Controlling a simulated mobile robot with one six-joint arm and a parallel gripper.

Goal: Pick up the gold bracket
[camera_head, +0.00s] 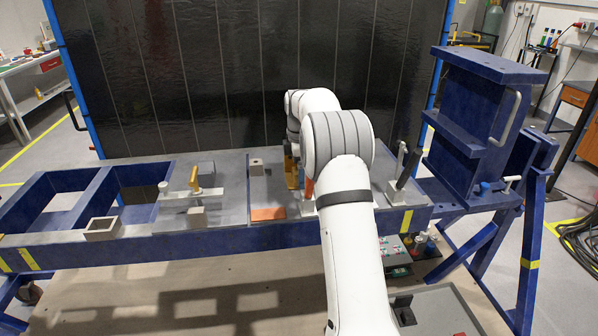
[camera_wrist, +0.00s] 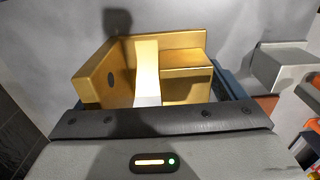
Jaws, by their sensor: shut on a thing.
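The gold bracket (camera_wrist: 105,75) fills the middle of the wrist view, with two upright walls meeting at a corner and a block-like part at the right. A hole shows in its left wall. My gripper (camera_wrist: 160,88) is shut on the bracket, though its fingertips are mostly hidden. In the head view a narrow strip of the bracket (camera_head: 291,172) shows left of my arm, which hides the rest. I cannot tell whether the bracket touches the plate below it.
The blue jig frame (camera_head: 270,236) carries a grey plate with clamps (camera_head: 194,180) at left and a dark-handled clamp (camera_head: 408,167) right of my arm. An orange block (camera_head: 268,214) and a small square block (camera_head: 256,165) stand nearby. A tall blue end post (camera_head: 470,130) rises at right.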

